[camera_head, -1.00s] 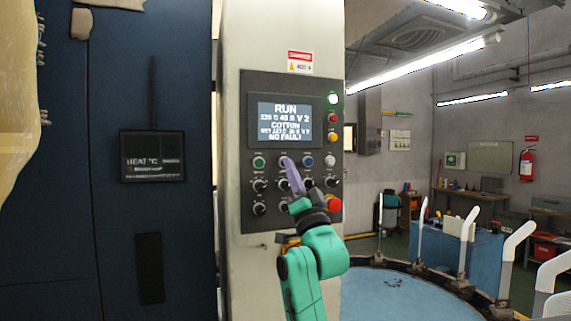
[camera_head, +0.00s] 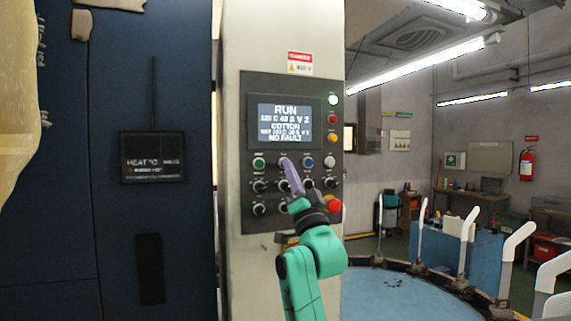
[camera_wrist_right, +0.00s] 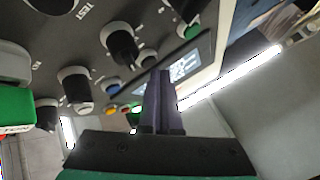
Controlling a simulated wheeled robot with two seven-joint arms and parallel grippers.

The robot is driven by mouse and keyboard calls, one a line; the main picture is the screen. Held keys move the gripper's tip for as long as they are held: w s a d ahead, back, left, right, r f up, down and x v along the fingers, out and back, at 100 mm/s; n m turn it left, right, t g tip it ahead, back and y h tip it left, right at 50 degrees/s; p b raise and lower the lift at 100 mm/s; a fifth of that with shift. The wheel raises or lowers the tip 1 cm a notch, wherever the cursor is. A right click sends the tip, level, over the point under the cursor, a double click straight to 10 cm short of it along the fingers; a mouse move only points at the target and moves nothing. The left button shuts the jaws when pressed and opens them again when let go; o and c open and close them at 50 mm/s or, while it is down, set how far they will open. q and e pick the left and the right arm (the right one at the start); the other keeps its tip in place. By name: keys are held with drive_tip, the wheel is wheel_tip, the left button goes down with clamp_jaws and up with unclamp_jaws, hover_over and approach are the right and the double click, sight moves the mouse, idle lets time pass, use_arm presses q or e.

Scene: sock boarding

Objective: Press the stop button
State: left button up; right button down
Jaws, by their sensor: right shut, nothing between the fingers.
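The control panel (camera_head: 249,215) carries a top row of buttons: green (camera_head: 259,162), one mostly covered by my fingertips, blue (camera_head: 308,162) and white (camera_head: 330,161). The covered button's label cannot be read. A large red mushroom button (camera_head: 334,205) sits at the lower right, beside my wrist. My right gripper (camera_head: 285,162) is shut and empty, its purple fingers pointing up at the covered button. In the right wrist view the shut fingertips (camera_wrist_right: 162,76) are close to a dark button (camera_wrist_right: 148,56) between the blue and green ones; contact cannot be told. My left gripper is out of view.
Rotary knobs (camera_head: 258,186) stick out below the top row, near my fingers. The screen (camera_head: 283,121) above reads RUN and NO FAULT. A dark cabinet (camera_head: 100,230) stands left. A round blue table (camera_head: 400,295) with white upright forms (camera_head: 468,238) is at right.

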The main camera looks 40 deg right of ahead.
drive_tip(key=shift+w+d, duration=0.2)
drive_tip(key=shift+w, duration=0.3)
idle(0.7)
drive_tip(key=shift+s, duration=0.15)
drive_tip(key=shift+s+a, duration=0.3)
drive_tip(key=shift+s, duration=0.3)
drive_tip(key=shift+s+f, duration=0.1)
drive_tip(key=shift+y, duration=0.3)
drive_tip(key=s, duration=0.1)
drive_tip(key=s+a+b, duration=0.1)
drive_tip(key=s, duration=0.1)
drive_tip(key=s+b, duration=0.1)
drive_tip(key=shift+s+a, duration=0.3)
idle(0.5)
